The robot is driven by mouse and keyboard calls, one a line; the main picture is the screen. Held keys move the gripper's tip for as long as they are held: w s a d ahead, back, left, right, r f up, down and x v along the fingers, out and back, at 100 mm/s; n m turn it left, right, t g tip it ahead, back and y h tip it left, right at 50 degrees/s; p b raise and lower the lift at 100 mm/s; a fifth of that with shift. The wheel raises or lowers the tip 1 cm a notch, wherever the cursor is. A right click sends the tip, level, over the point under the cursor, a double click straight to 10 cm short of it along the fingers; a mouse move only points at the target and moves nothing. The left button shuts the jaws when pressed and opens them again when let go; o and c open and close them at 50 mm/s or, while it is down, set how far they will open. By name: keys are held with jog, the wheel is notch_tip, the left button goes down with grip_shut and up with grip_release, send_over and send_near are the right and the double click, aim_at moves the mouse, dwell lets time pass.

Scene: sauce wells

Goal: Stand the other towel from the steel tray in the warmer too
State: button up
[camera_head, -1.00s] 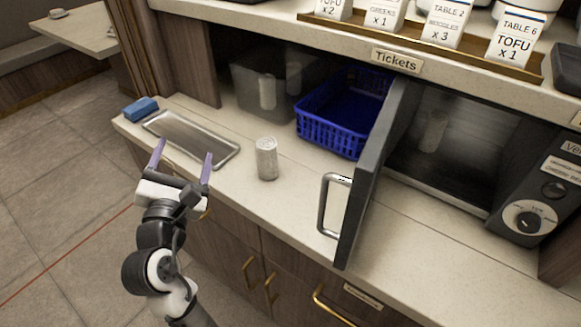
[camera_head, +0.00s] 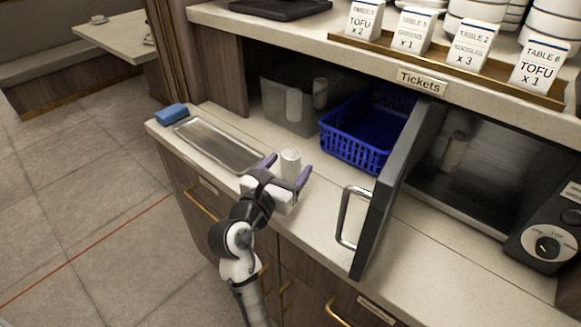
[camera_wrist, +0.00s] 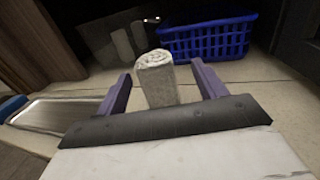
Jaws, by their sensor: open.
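A rolled pale towel (camera_head: 290,165) stands upright on the counter, right of the steel tray (camera_head: 218,145), which is empty. My gripper (camera_head: 287,167) is open, with its purple fingers on either side of the towel. The wrist view shows the towel (camera_wrist: 155,78) between the fingers (camera_wrist: 160,88), with a gap on each side. The warmer (camera_head: 478,165) is at the right with its door (camera_head: 392,185) swung open. One rolled towel (camera_head: 455,150) stands inside it.
A blue basket (camera_head: 350,145) and a clear bin (camera_head: 285,112) holding rolled towels sit behind under the shelf. A blue sponge (camera_head: 172,113) lies by the tray. The open door juts over the counter between the standing towel and the warmer.

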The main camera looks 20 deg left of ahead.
jog(key=w+p, duration=0.1)
jog(key=w, duration=0.4)
jog(key=shift+w+f, duration=0.1)
jog(key=shift+c, duration=0.3)
jog(key=c, duration=1.1)
